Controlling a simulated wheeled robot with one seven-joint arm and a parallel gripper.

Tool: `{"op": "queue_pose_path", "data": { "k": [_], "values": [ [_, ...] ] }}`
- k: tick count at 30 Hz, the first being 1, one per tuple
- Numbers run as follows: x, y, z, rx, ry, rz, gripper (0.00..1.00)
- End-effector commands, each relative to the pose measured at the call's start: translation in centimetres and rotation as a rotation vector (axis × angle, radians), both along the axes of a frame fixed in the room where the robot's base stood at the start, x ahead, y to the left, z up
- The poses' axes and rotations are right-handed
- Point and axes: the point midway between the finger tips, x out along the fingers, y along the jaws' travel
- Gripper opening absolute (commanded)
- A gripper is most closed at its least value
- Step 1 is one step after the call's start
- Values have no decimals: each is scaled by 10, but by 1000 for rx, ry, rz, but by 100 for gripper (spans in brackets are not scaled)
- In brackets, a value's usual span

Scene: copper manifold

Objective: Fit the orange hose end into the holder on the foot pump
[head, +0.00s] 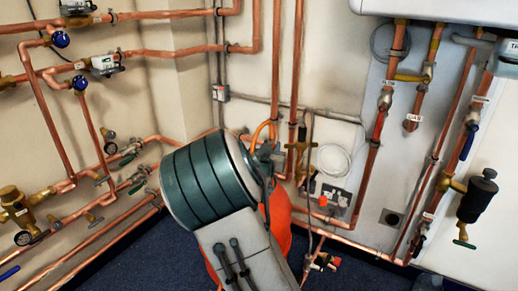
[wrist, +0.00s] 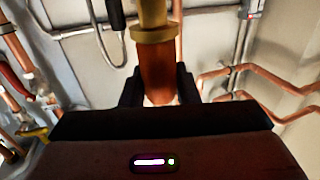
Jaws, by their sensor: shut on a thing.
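In the wrist view my gripper (wrist: 158,88) has its two black fingers on either side of an orange-brown cylinder, the orange hose end (wrist: 157,66), and is shut on it. A yellow collar (wrist: 153,34) sits above the fingers, and the piece runs on past the top edge. In the head view a thin orange hose loop (head: 261,127) shows just beyond my arm. My arm hides most of the gripper there. A larger orange shape (head: 281,220) shows partly behind my arm near the floor; I cannot tell if it is the foot pump. The holder cannot be made out.
Copper pipes with valves (head: 110,62) line the left wall. More pipes and a black canister (head: 478,195) are on the right. A white coiled cable (head: 333,160) hangs near a socket plate (head: 333,198). Blue carpet (head: 130,262) is clear at lower left.

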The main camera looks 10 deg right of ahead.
Motion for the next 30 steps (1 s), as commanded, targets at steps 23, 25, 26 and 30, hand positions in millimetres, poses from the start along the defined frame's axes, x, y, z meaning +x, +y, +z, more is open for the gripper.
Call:
{"op": "queue_pose_path", "data": {
  "k": [23, 25, 26, 30],
  "values": [
    [-5, -6, 18, 0, -1, 0, 0],
    [-5, -6, 23, 0, -1, 0, 0],
    [-5, -6, 25, -1, 0, 0, 0],
    [-5, -6, 33, 0, -1, 0, 0]
  ]
}}
